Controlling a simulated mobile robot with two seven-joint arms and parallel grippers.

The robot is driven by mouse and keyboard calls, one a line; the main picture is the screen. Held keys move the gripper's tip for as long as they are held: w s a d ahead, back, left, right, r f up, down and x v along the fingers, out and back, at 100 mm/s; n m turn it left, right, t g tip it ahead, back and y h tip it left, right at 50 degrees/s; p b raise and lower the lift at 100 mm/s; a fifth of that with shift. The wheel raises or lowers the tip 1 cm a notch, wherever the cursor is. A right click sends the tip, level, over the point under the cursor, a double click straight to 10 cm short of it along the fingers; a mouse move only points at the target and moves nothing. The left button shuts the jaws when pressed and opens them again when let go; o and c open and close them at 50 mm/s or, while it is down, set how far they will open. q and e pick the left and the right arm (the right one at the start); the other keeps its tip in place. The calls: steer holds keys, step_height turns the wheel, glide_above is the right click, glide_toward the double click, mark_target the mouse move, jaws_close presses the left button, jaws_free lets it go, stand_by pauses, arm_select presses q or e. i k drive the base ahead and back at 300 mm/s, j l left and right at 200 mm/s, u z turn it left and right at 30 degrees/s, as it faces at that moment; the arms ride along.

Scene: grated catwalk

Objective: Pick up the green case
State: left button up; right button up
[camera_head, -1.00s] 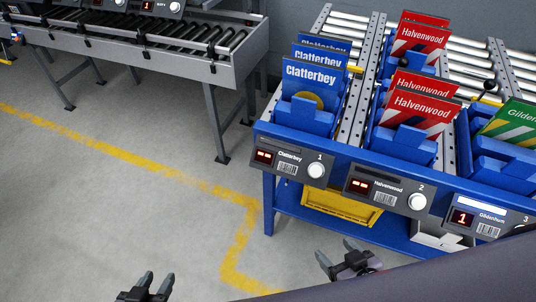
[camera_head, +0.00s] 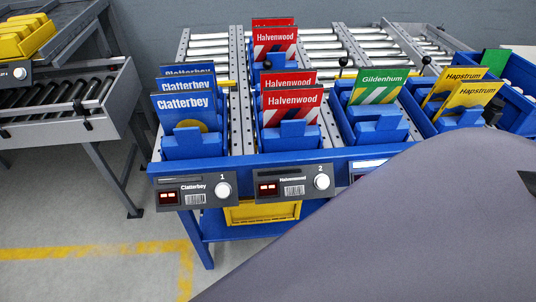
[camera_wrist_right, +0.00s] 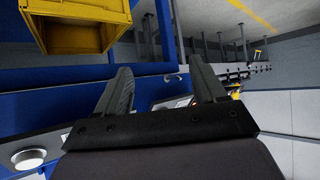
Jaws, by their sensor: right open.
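The green case (camera_head: 378,86), with a white "Gildenhum" label and diagonal stripes, stands tilted back in a blue holder (camera_head: 372,128) on the rack, right of the red Halvenwood cases. Its lower part is hidden by the holder's front. A second green piece (camera_head: 495,61) shows partly behind the yellow cases at the right; I cannot tell what it is. My right gripper (camera_wrist_right: 165,82) is open and empty in the right wrist view, near the rack's blue frame and apart from the green case. My left gripper is not in view.
Blue Clatterbey cases (camera_head: 187,104), red Halvenwood cases (camera_head: 293,103) and yellow Hapstrum cases (camera_head: 468,94) stand in neighbouring holders. A yellow bin (camera_wrist_right: 84,38) sits below the rack. A large grey surface covers the lower right of the head view. Open floor (camera_head: 90,225) lies at the left.

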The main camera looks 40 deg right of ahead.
mark_target(377, 85)
steer(key=z, duration=1.95)
